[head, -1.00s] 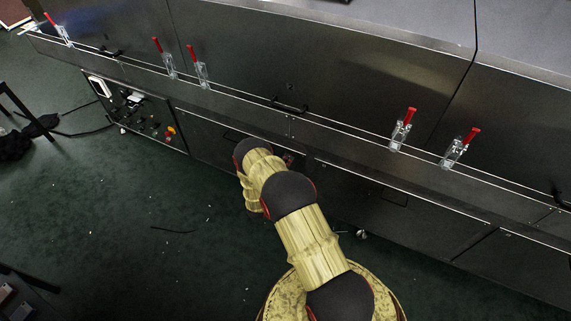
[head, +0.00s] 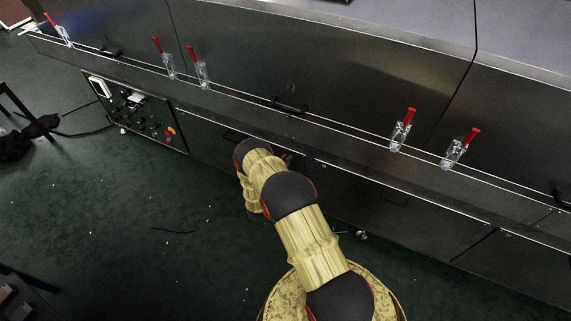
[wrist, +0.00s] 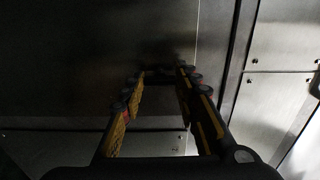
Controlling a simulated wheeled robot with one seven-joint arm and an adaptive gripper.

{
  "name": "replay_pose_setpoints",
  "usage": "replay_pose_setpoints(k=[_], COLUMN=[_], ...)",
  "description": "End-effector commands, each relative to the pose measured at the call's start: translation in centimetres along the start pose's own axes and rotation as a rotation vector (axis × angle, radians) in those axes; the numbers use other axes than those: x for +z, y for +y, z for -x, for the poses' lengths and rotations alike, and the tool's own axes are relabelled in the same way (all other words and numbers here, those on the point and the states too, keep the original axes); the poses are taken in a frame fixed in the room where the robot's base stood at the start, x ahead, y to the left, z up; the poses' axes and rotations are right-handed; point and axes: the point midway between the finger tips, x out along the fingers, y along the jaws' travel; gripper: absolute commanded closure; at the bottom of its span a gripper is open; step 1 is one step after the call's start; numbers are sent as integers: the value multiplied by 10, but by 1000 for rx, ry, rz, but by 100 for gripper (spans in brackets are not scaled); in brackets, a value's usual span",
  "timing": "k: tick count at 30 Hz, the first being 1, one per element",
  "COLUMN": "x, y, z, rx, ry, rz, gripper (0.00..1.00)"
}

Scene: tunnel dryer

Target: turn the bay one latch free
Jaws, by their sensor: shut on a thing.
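My gripper (wrist: 168,77) reaches toward a dark metal panel (wrist: 80,65) in the wrist view. Its yellow and black fingers are shut on a small dark piece (wrist: 160,70) at their tips, in front of the panel. The piece is in the place of a latch, but the picture is too dark to show its shape or how far it is turned. In the head view my arm hides most of the gripper and the piece, low on the dryer front (head: 345,180).
Several red-handled clamps, one of them here (head: 403,130), stand along the dryer's ledge. A black bar handle (head: 289,105) is above my arm. A control panel (head: 130,110) sits at left. The green floor (head: 130,240) at left front is mostly clear.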

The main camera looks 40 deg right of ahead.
Motion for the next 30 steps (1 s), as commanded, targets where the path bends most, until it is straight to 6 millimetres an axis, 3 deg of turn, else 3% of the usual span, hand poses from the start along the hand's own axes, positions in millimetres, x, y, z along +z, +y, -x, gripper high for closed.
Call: replay_pose_setpoints(k=[3, 4, 13, 23, 30], x=[1, 1, 1, 0, 2], y=[0, 0, 0, 0, 0], z=[0, 0, 0, 1, 28], rx=[1, 1, 0, 0, 1], ry=[-3, -3, -1, -1, -5], rz=[-1, -1, -1, -1, 1], gripper=[94, 68, 51, 50, 50])
